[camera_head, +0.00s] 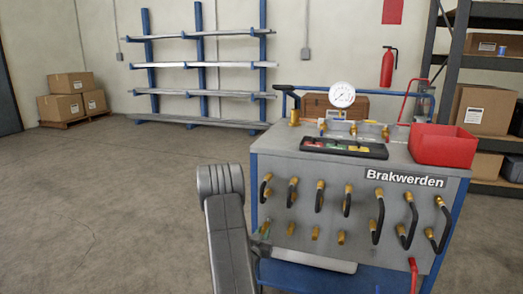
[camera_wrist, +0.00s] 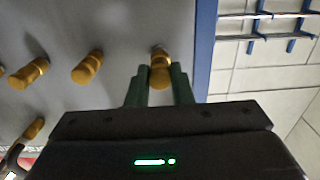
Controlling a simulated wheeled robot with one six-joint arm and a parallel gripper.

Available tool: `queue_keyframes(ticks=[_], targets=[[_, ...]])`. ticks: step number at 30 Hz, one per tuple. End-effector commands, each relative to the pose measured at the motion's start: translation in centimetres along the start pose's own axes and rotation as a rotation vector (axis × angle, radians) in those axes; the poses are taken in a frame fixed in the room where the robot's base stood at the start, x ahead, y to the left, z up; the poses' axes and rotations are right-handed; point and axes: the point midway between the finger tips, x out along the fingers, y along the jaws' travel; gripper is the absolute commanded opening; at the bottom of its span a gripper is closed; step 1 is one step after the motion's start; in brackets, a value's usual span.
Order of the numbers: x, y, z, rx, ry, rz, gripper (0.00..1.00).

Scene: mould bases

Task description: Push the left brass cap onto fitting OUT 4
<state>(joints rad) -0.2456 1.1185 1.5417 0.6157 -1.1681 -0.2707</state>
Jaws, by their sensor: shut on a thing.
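My gripper (camera_wrist: 160,84) is shut on a brass piece (camera_wrist: 161,72), the left brass cap by its place, between two green fingers. It is at the left end of the lower row on the grey panel (camera_head: 330,200). A further brass part (camera_wrist: 159,52) shows just beyond the fingertips; how far the cap sits on it cannot be told. In the head view my gripper (camera_head: 264,232) is small and partly hides this spot. Other brass pieces stand in the same row, one (camera_wrist: 88,67) beside my gripper and another (camera_wrist: 30,72) farther left. No OUT labels can be read.
Black hoses (camera_head: 377,218) with brass ends hang along the panel above and to the right. The bench top carries a black tray (camera_head: 345,147), a gauge (camera_head: 342,95) and a red bin (camera_head: 443,146). Open floor (camera_head: 100,210) lies to the left.

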Motion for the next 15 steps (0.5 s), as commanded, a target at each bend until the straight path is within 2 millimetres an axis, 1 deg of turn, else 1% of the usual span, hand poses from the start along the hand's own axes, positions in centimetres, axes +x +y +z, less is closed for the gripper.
queue_keyframes(ticks=[15], targets=[[-2.1,-0.1,0.0,0.000,0.000,-0.001,0.00]])
